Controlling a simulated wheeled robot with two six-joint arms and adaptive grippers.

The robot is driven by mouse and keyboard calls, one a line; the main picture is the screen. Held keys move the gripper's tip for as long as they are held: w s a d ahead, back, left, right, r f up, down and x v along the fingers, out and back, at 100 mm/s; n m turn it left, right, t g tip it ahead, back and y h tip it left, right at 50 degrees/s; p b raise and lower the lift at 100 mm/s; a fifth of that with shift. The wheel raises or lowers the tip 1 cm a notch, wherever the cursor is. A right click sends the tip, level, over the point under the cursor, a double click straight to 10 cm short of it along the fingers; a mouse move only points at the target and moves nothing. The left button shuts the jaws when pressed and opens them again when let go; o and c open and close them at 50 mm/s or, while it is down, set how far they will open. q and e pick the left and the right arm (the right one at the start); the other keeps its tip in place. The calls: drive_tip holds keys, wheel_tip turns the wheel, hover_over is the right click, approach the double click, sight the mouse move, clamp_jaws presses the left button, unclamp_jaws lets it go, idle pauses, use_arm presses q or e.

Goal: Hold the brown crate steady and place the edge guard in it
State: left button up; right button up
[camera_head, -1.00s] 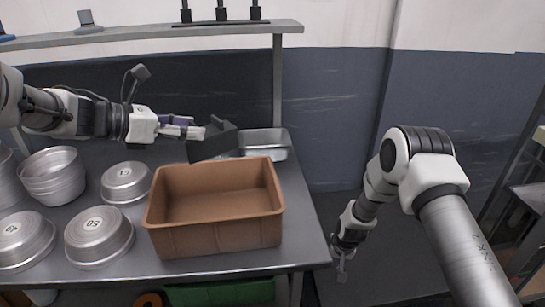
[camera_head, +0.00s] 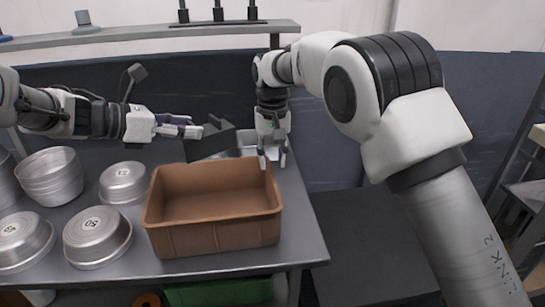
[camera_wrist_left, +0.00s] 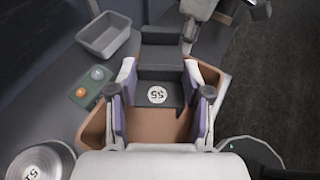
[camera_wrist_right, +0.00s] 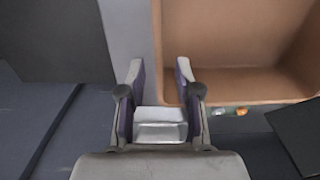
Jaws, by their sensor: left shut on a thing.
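The brown crate (camera_head: 213,228) stands empty on the metal table, with its inside also in the right wrist view (camera_wrist_right: 235,38). The edge guard (camera_head: 211,142) is a dark grey angled piece with a round white label, clear in the left wrist view (camera_wrist_left: 160,72). My left gripper (camera_head: 192,129) is shut on the edge guard and holds it tilted above the crate's back rim. My right gripper (camera_head: 272,158) is open and empty, pointing down by the crate's back right corner. In the right wrist view its fingers (camera_wrist_right: 160,85) sit by the crate's rim, not closed on it.
A grey rectangular pan (camera_wrist_left: 103,35) lies behind the crate, partly hidden in the head view. Several round metal pans (camera_head: 98,236) stand left of the crate. A small green box with buttons (camera_wrist_left: 92,85) is near the crate. A shelf (camera_head: 150,37) runs behind the table.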

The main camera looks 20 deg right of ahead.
sight(272, 195)
wheel_tip(272, 195, down, 12)
drive_tip(key=shift+f, duration=0.1)
clamp_jaws()
